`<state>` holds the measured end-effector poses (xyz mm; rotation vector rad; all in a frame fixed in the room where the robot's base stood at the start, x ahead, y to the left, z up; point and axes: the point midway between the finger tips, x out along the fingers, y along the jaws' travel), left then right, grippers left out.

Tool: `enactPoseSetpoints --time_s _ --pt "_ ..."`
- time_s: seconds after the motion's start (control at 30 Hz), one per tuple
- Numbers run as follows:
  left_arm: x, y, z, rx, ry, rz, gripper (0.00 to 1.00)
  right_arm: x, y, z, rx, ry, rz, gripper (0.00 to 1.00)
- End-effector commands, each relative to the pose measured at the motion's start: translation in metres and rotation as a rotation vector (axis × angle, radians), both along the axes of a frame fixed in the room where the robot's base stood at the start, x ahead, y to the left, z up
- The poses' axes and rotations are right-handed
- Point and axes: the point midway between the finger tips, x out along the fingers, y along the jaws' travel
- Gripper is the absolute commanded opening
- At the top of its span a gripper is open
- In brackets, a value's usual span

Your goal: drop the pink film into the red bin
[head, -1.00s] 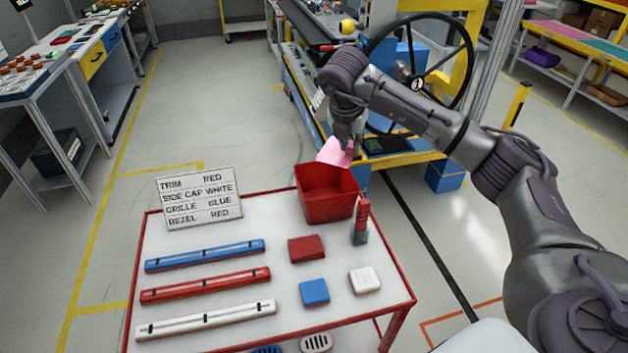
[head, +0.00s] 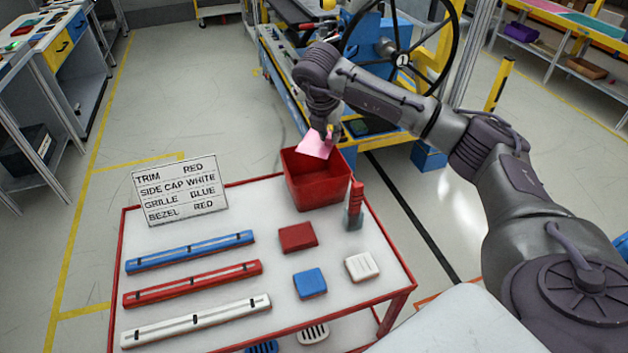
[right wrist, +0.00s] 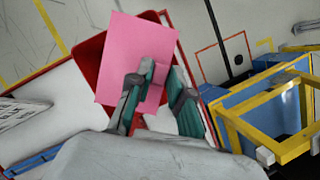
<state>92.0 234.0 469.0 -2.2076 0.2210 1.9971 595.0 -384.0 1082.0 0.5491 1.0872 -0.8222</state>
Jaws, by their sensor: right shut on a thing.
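The pink film (head: 315,144) is a thin square sheet; it also shows in the right wrist view (right wrist: 125,50), large and flat. My right gripper (head: 327,132) is shut on the film near its edge and holds it above the red bin (head: 318,190). The bin is an open-topped red box at the back right of the table. In the right wrist view the film covers much of the bin (right wrist: 88,62). How deep the film hangs relative to the rim is hard to tell. My left gripper is not in view.
The red-edged white table (head: 215,275) holds a sign (head: 180,190), blue, red and white strips, and several small caps. A red upright piece in a grey holder (head: 354,205) stands just right of the bin. A blue and yellow machine with a black wheel stands behind.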

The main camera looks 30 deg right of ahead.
Motion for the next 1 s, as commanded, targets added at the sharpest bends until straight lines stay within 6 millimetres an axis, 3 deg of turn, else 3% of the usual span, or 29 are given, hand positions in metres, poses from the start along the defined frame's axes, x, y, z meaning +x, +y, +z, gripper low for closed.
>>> enactPoseSetpoints --time_s 0.17,0.2,0.37,0.73,1.0 --pt "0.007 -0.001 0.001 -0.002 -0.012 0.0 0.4 0.0 0.0 0.0 0.0 0.0 0.0 0.06" --pt "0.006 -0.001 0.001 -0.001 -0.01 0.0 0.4 0.0 0.0 0.0 0.0 0.0 0.0 0.21" --pt "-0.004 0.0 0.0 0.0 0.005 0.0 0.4 0.0 0.0 0.0 0.0 0.0 0.0 0.48" --pt "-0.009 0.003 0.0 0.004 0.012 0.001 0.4 -0.001 0.002 0.004 0.001 -0.001 0.002 0.49" --pt "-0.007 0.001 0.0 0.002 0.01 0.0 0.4 -0.01 0.016 0.049 0.001 -0.005 0.003 0.49"
